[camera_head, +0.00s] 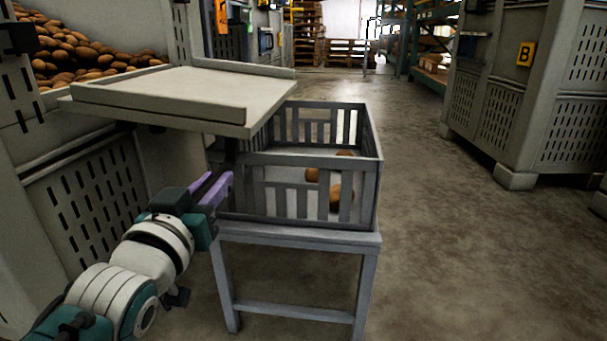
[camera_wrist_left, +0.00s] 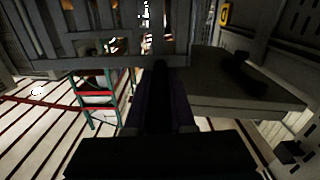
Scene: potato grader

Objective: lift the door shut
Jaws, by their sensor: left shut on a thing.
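The door (camera_head: 185,92) is a pale grey flap with raised rims. It is swung down and juts out nearly level from the potato bin, its front corner over the left part of the grey crate. My left gripper (camera_head: 222,180), with purple fingers, is just below the door's front edge, at the crate's left side. It is shut on a dark upright part (camera_head: 231,150) under that edge, which looks like the door's handle; the grip itself is mostly hidden. In the dark left wrist view, a dark bar (camera_wrist_left: 160,95) stands between the fingers. My right gripper is not in view.
The slatted crate (camera_head: 300,158) holds a few potatoes (camera_head: 336,195) and stands on a grey stand (camera_head: 295,237). The bin (camera_head: 85,180) has potatoes heaped behind the opening. Another bin (camera_head: 540,90) stands at right. The floor between is clear.

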